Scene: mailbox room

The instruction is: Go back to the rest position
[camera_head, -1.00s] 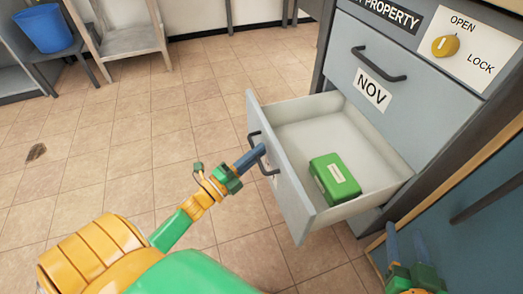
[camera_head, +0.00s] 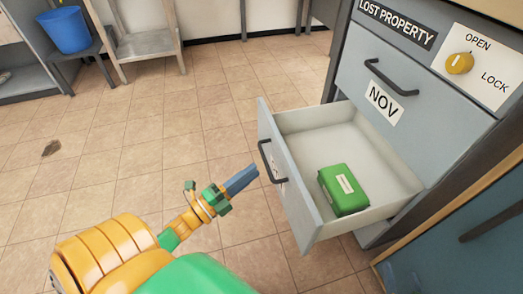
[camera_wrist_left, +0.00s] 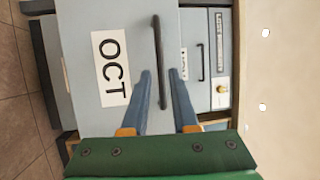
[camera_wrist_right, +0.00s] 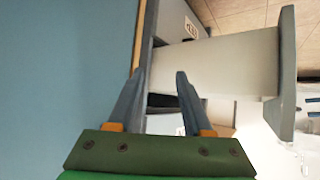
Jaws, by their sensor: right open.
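My left gripper (camera_head: 241,180) is a little to the left of the open drawer's front in the head view, apart from its dark handle (camera_head: 268,162). In the left wrist view its fingers (camera_wrist_left: 160,72) are parted and empty, with the drawer front marked OCT (camera_wrist_left: 112,68) beyond them. My right gripper (camera_wrist_right: 161,72) shows only in the right wrist view, open and empty, near a blue surface and the side of the drawer. The pulled-out drawer (camera_head: 368,150) holds a green box (camera_head: 343,190) with a pale label.
The grey cabinet has a shut NOV drawer (camera_head: 385,103) and a yellow knob (camera_head: 459,63) by OPEN and LOCK. A blue panel (camera_head: 462,240) is at lower right. A blue bin (camera_head: 65,30) and a bench (camera_head: 145,43) stand far left.

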